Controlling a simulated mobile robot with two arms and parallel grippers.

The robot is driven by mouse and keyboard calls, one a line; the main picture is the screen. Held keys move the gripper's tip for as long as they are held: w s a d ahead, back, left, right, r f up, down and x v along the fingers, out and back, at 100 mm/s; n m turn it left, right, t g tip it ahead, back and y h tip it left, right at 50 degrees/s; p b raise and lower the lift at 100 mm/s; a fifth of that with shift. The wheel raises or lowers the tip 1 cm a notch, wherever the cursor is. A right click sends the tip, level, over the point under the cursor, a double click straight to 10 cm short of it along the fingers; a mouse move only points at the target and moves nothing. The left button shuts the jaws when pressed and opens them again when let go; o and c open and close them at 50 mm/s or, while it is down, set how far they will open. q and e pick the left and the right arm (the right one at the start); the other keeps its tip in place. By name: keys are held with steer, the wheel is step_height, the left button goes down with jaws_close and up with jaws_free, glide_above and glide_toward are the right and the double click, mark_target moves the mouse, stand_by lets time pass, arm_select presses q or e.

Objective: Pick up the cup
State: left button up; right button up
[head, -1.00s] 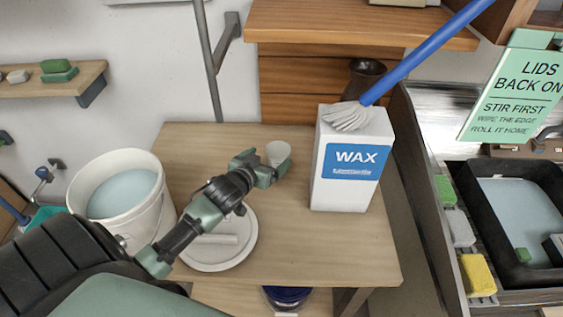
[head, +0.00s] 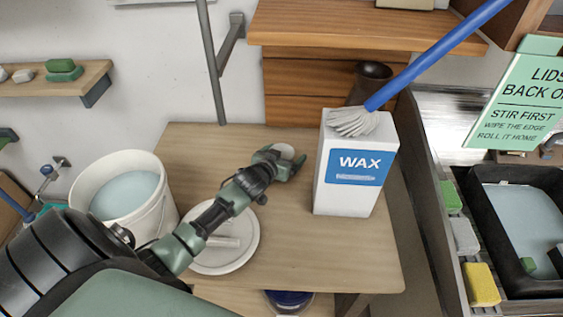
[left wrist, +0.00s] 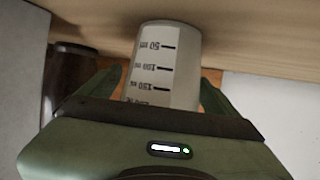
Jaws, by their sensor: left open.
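The cup (head: 284,151) is small and pale, standing near the back of the wooden table, left of the wax box. In the left wrist view the cup (left wrist: 165,65) is translucent with dark measuring marks and appears upside down. My left gripper (head: 284,163) is open around the cup. In the left wrist view one finger of my left gripper (left wrist: 160,95) is on each side of it. A narrow gap shows at the left finger; contact at the right finger is hard to tell. My right gripper is not in view.
A white wax box (head: 347,195) stands right of the cup, with a blue-handled mop (head: 420,60) above it. A dark jar (head: 371,78) is behind. A white bucket (head: 125,200) and round lid (head: 225,262) are to the left. The table's front right is clear.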

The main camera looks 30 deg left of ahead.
arm_select(q)
steer(key=c, duration=1.4)
